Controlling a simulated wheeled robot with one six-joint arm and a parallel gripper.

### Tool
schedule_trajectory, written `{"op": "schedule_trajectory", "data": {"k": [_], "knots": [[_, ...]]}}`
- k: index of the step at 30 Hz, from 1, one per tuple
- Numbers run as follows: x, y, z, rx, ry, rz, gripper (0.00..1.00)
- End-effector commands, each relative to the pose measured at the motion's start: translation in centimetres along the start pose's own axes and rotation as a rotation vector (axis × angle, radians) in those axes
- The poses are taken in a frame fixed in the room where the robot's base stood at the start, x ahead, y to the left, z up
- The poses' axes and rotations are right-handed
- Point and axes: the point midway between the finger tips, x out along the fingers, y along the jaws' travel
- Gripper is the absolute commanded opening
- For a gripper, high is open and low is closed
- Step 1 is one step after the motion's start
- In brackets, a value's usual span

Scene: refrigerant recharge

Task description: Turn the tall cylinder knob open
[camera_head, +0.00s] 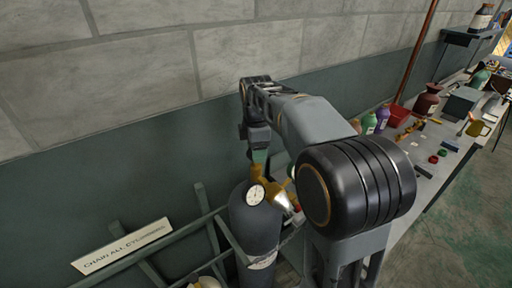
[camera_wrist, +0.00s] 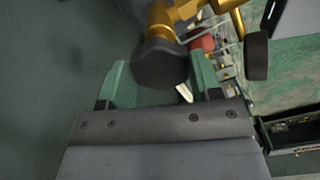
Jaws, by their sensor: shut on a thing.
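The tall cylinder (camera_head: 255,230) is dark grey and stands upright at the wall in the head view, with a round white gauge (camera_head: 256,194) and brass valve fittings at its top. Its dark knob (camera_wrist: 160,65) shows in the wrist view on a brass valve (camera_wrist: 172,14). My gripper (camera_head: 259,160) reaches down over the top of the valve. In the wrist view, the green fingers of my gripper (camera_wrist: 161,84) stand on either side of the knob and are shut on it. The knob is hidden in the head view, and its turn angle cannot be told.
A green rack rail (camera_head: 212,238) and a sign (camera_head: 122,246) are beside the cylinder. Part of another pale cylinder top (camera_head: 204,283) shows at the bottom edge.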

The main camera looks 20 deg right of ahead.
Motion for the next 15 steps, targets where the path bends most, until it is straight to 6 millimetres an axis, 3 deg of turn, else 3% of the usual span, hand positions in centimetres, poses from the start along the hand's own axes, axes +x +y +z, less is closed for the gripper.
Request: {"op": "schedule_trajectory", "data": {"k": [15], "knots": [[-0.05,0.04,-0.04,-0.301,0.002,0.002,0.35]]}}
